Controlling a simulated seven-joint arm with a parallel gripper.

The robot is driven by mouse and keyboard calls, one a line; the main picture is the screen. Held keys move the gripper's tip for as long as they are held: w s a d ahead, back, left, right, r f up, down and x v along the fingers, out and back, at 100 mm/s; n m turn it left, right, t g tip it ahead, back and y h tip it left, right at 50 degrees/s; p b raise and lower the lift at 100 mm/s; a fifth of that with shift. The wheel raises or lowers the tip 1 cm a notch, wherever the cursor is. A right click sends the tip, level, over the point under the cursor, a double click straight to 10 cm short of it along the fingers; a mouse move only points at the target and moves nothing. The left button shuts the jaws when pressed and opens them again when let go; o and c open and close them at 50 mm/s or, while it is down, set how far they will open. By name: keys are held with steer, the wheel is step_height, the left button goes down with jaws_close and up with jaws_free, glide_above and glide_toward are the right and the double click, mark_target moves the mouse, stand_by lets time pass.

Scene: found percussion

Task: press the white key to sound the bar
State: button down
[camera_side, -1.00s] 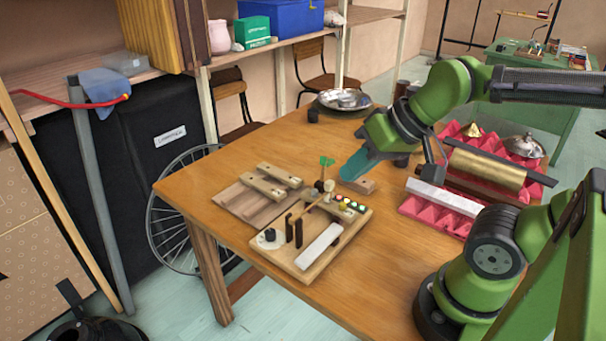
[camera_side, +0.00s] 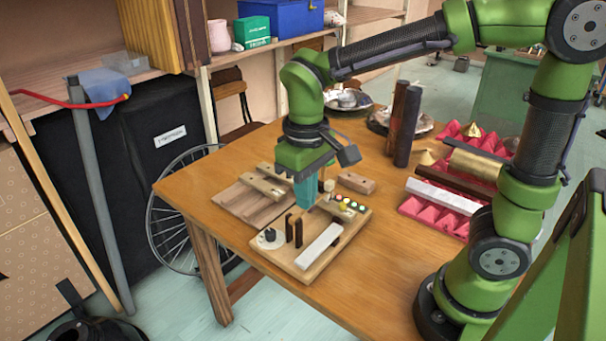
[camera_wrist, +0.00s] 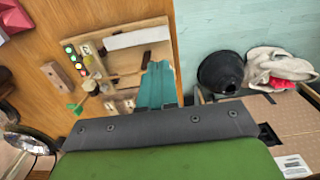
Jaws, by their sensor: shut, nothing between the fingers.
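A long white bar (camera_side: 319,244) lies flat along the front right of a wooden board (camera_side: 290,268); the wrist view shows it too (camera_wrist: 138,37). A row of small coloured buttons (camera_side: 347,204) sits near the board's back right edge, also seen in the wrist view (camera_wrist: 76,61). I cannot tell a separate white key among them. My gripper (camera_side: 304,208), with teal fingers, is shut and empty. It points down at the back of the board, behind two dark upright pieces (camera_side: 294,229). In the wrist view the fingertips (camera_wrist: 158,66) hide part of the board.
A black knob on a white disc (camera_side: 270,238) sits at the board's left. Wooden blocks (camera_side: 268,185) lie behind it. The table front right of the board is clear.

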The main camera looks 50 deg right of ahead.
mark_target(304, 260)
step_height(304, 260, down, 14)
stand_by(0.7)
steer(key=shift+a+f, duration=0.2)
steer(key=shift+f, duration=0.5)
steer(key=shift+r, duration=0.8)
